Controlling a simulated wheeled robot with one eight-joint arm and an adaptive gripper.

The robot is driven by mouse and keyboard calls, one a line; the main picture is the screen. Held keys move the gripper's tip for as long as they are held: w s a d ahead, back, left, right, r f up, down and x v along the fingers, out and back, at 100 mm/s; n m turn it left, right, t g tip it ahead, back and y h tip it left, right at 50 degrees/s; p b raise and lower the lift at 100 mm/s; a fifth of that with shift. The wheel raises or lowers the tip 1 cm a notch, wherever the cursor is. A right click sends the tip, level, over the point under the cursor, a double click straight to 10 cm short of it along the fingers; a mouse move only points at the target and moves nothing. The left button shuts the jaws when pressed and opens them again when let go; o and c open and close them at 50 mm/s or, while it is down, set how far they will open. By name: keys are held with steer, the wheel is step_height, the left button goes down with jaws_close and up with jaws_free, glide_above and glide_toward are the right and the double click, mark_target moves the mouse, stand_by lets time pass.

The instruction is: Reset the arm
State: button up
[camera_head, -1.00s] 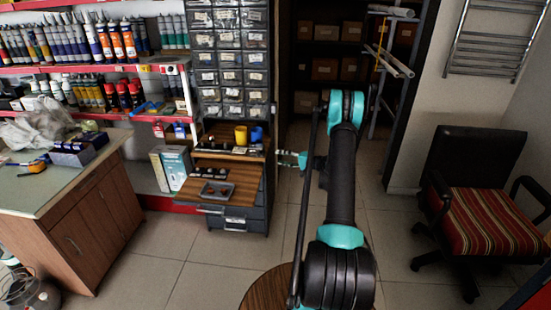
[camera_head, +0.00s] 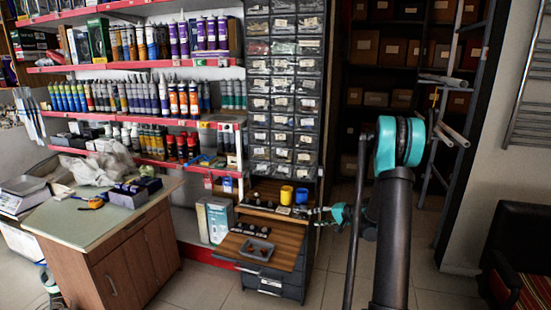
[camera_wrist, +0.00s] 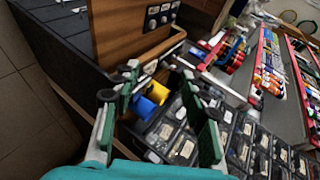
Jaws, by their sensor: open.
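My gripper (camera_head: 318,210) reaches left from my arm, at the right side of the small-parts cabinet. In the wrist view my gripper (camera_wrist: 162,112) has its fingers spread apart, open, with nothing held between them. A yellow cup (camera_head: 286,194) and a blue cup (camera_head: 301,196) stand side by side on the cabinet ledge, apart from the fingers as far as I can tell. The yellow cup (camera_wrist: 157,92) and the blue cup (camera_wrist: 144,107) also show beyond the fingers in the wrist view.
A pulled-out wooden shelf (camera_head: 288,259) holds a grey tray (camera_head: 257,249). A workbench (camera_head: 100,240) stands at the left, product shelves (camera_head: 150,119) behind it. A metal rack (camera_head: 462,120) and a black chair (camera_head: 524,245) are at the right. Tiled floor lies between.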

steer(key=s+a+r+n+g+h, duration=0.1)
steer(key=s+a+r+h, duration=0.15)
steer(key=s, duration=0.75)
steer(key=s+a+r+n+g+h, duration=0.2)
steer(key=s+r, duration=0.1)
steer(key=s, duration=0.7)
steer(key=s+d+f+n+h, duration=0.1)
steer(key=s+d+h, duration=0.1)
steer(key=s, duration=0.8)
steer(key=s+d+f+n+h, duration=0.1)
steer(key=s+d+h, duration=0.1)
steer(key=s, duration=0.8)
steer(key=shift+s+d+h, duration=0.25)
steer(key=shift+s+h, duration=0.15)
steer(key=shift+h, duration=0.15)
